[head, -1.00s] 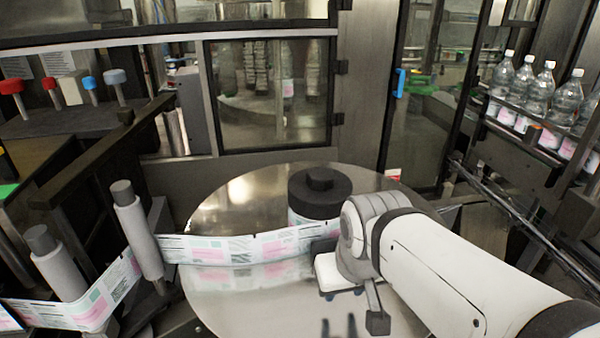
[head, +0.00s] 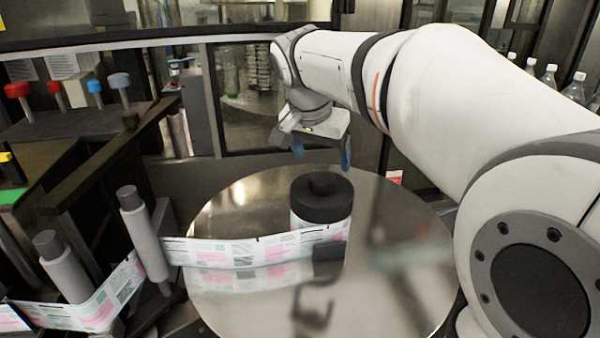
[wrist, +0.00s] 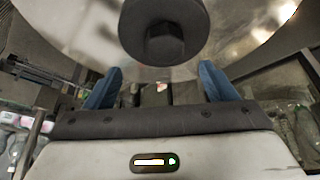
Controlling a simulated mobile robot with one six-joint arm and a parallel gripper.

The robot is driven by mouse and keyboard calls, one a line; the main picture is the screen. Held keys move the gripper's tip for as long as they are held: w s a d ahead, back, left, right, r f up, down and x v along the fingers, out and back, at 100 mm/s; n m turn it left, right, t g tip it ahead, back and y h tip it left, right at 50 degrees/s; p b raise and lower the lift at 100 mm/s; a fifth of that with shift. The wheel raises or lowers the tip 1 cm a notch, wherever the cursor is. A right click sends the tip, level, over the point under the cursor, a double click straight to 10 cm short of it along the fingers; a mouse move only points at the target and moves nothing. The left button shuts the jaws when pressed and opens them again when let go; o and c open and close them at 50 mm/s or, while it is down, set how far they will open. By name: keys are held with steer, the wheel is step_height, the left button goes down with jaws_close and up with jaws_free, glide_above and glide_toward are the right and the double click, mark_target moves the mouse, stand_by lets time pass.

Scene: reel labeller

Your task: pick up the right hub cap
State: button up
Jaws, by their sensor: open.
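The black hub cap (head: 321,208) is a round disc with a raised knob. It sits on top of the label reel (head: 310,243), which stands on the round metal plate (head: 230,205). My gripper (head: 322,158) is open, its blue fingers pointing down, just above and behind the cap in the head view. In the wrist view my gripper (wrist: 161,70) is open and empty, and the cap (wrist: 150,18) with its knob lies beyond the fingertips at the top centre. The fingers appear apart from the cap. I see just one such cap.
A printed label web (head: 230,253) runs left from the reel to two grey rollers (head: 142,233). Red and blue knobs (head: 95,88) stand at the upper left. Bottles (head: 574,88) stand at the far right. The plate's front is clear.

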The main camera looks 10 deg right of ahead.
mark_target(322, 177)
steer(key=x, duration=0.2)
steer(key=p+x, duration=0.1)
steer(key=x, duration=0.1)
steer(key=p+x, duration=0.1)
steer(key=x, duration=0.2)
steer(key=shift+w+a, duration=0.1)
steer(key=shift+a, duration=0.25)
steer(key=shift+c, duration=0.5)
steer(key=c, duration=1.2)
